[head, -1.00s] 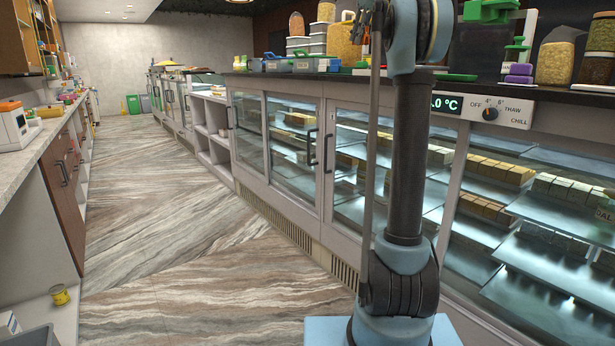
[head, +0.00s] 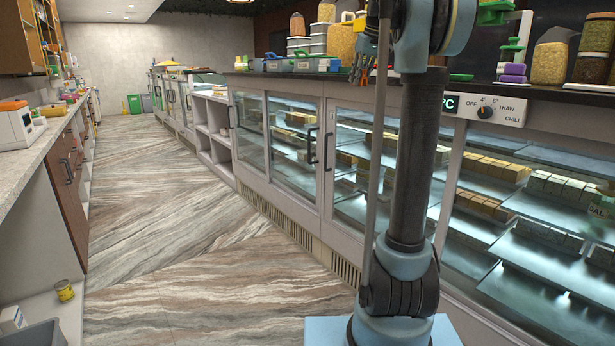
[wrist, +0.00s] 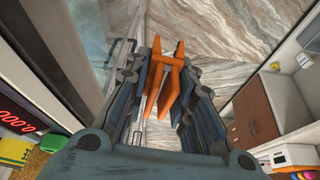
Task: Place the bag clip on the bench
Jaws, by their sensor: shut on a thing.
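In the head view my gripper (head: 361,66) shows small beside my arm, in front of the right counter's edge; the clip is hard to make out there. A pale worktop (head: 40,155) runs along the left. Which surface is the bench is not certain.
Glass-fronted chilled cabinets (head: 345,165) line the right, under a dark counter (head: 340,77) crowded with jars and tubs. A white-and-orange machine (head: 15,125) stands on the left worktop. A yellow tin (head: 65,290) sits on a low shelf. The aisle floor (head: 190,220) is clear.

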